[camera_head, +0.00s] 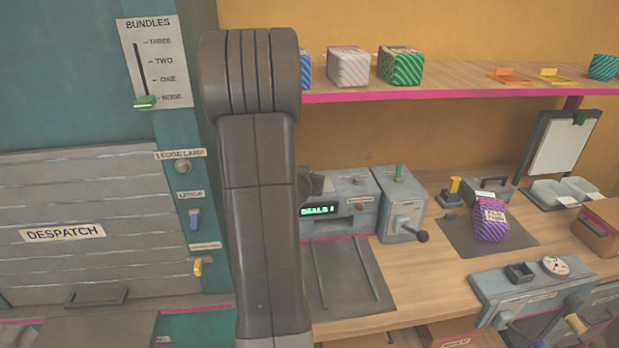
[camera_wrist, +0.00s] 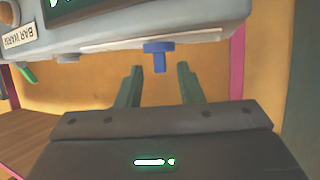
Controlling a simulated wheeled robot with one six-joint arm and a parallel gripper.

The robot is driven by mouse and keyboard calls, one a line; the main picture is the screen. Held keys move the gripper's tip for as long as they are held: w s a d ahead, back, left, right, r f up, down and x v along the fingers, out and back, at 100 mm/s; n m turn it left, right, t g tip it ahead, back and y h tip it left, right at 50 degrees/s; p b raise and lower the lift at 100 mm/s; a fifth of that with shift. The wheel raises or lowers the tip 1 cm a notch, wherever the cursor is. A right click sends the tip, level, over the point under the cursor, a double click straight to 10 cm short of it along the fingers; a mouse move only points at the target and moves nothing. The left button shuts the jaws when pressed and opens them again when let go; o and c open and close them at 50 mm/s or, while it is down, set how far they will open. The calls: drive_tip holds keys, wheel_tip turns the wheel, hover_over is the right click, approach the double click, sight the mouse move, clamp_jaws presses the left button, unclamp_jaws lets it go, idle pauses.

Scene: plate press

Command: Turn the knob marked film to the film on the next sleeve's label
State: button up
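My gripper (camera_wrist: 159,78) shows in the wrist view with its two green fingers apart. A blue knob-like part (camera_wrist: 158,55) hangs from the underside of a grey machine (camera_wrist: 130,25) between and beyond the fingertips; neither finger visibly touches it. I cannot read whether it is marked film. In the head view a purple striped sleeve (camera_head: 490,222) stands on a dark mat, with a pale label whose small print is not legible. A white round dial (camera_head: 556,265) sits on a grey panel at the lower right; its marking is unreadable. My arm hides my gripper in the head view.
The grey machine with a green display (camera_head: 332,211) stands behind my arm, beside a lever box (camera_head: 403,215). Wrapped packs (camera_head: 348,68) stand on the shelf. The despatch shutter (camera_head: 90,230) and BUNDLES scale (camera_head: 152,60) are at left.

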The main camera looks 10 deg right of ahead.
drive_tip(key=shift+x, duration=1.1)
clamp_jaws()
drive_tip(key=shift+r, duration=0.1)
